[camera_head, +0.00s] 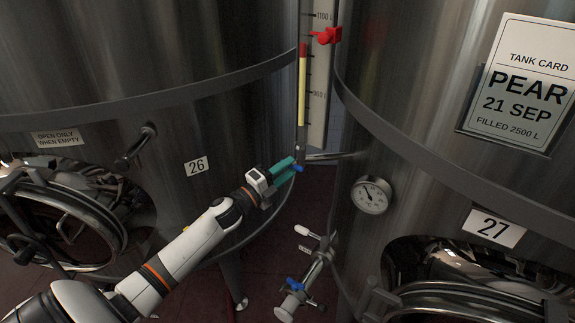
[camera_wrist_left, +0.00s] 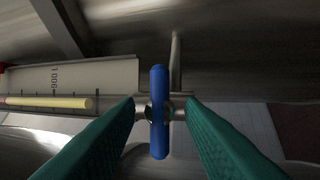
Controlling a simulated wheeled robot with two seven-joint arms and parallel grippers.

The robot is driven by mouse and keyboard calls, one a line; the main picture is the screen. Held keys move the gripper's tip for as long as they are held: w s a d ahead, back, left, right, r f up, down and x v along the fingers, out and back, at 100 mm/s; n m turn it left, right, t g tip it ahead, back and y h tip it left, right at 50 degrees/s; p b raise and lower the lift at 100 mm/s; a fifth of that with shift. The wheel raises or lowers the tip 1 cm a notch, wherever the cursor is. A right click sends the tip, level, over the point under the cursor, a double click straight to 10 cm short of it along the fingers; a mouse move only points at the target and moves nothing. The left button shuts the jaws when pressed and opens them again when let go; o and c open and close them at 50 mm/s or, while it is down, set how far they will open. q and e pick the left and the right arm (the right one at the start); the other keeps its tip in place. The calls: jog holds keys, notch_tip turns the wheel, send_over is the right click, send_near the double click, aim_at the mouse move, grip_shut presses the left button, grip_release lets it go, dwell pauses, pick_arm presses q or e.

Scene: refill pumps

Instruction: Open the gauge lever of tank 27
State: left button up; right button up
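The blue gauge lever (camera_head: 298,169) is on the valve at the foot of the sight gauge (camera_head: 303,88), beside tank 27 (camera_head: 400,90). My left gripper (camera_head: 291,167) is open at the lever, its teal fingers pointing towards it. In the left wrist view the blue lever (camera_wrist_left: 158,112) stands upright in the picture between the two spread fingertips, with a gap on each side. The metal valve body (camera_wrist_left: 170,108) shows behind it. My right gripper is not in view.
A pipe (camera_head: 335,156) joins the gauge valve to tank 27. A red clamp (camera_head: 327,36) sits high on the gauge. Below are an outlet valve with a blue handle (camera_head: 295,284) and a dial (camera_head: 371,195). Tank 26 (camera_head: 170,65) curves close behind my left arm.

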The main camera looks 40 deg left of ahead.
pick_arm(q)
jog(key=shift+w+d+r, duration=0.1)
jog(key=shift+w+d, duration=0.05)
jog(key=shift+w, duration=0.25)
grip_shut()
jog(key=shift+n, duration=0.3)
jog(key=n+y, duration=0.3)
jog(key=n, duration=0.4)
jog(key=n+y, duration=0.3)
jog(key=n, duration=0.5)
jog(key=n+t+y, duration=0.1)
jog(key=n+y, duration=0.2)
jog(key=n, duration=0.5)
jog(key=shift+d, duration=0.3)
jog(key=shift+n+y, duration=0.3)
